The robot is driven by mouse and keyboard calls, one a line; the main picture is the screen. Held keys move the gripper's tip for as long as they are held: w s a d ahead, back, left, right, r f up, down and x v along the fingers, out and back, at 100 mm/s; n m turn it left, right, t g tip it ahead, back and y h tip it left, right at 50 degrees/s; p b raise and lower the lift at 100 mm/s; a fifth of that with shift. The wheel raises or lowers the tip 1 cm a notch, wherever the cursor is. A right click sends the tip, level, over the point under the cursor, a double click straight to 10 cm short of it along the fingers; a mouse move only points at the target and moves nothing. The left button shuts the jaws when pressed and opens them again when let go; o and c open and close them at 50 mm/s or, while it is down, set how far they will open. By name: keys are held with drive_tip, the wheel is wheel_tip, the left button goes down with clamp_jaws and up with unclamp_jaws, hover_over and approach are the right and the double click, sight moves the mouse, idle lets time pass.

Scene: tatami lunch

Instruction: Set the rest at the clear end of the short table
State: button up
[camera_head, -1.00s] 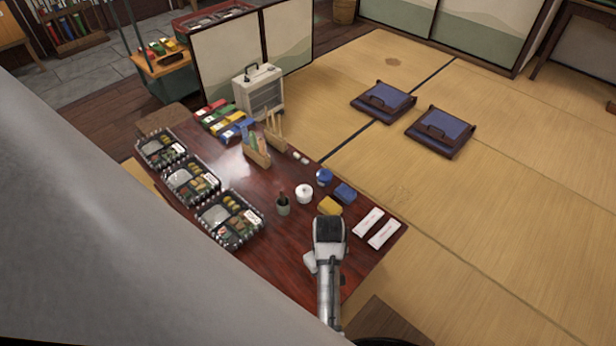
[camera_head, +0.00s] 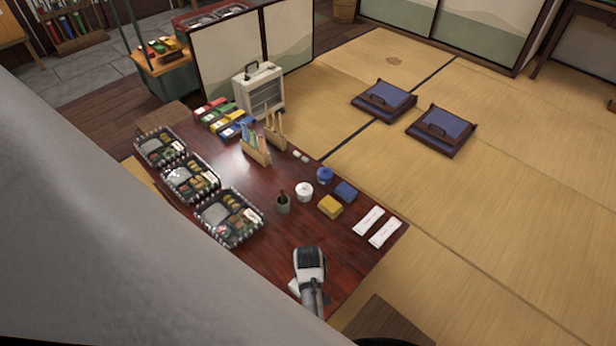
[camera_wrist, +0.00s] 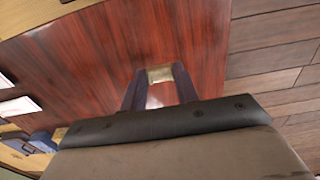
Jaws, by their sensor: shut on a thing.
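The short table (camera_head: 345,268) is dark red wood, and its near end around my gripper is bare. My gripper (camera_wrist: 160,82) points down over that bare end in the wrist view, shut on a small tan block-like rest (camera_wrist: 160,73) between its fingertips. In the head view the wrist part of my gripper (camera_head: 309,268) hides the fingers and the rest. I cannot tell whether the rest touches the tabletop. Two small pale pieces (camera_head: 300,156), perhaps more rests, lie further back on the table.
Two white packets (camera_head: 376,227), a yellow box (camera_head: 330,206), a blue box (camera_head: 345,191), a white pot (camera_head: 304,191) and a dark cup (camera_head: 283,204) stand beyond the bare end. Bento trays (camera_head: 229,218) line the left side. Wooden floor (camera_wrist: 275,60) lies past the table edge.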

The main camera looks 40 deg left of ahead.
drive_tip(key=shift+f, duration=2.15)
drive_tip(key=shift+f, duration=0.15)
drive_tip(key=o, duration=0.9)
drive_tip(key=shift+o, duration=0.2)
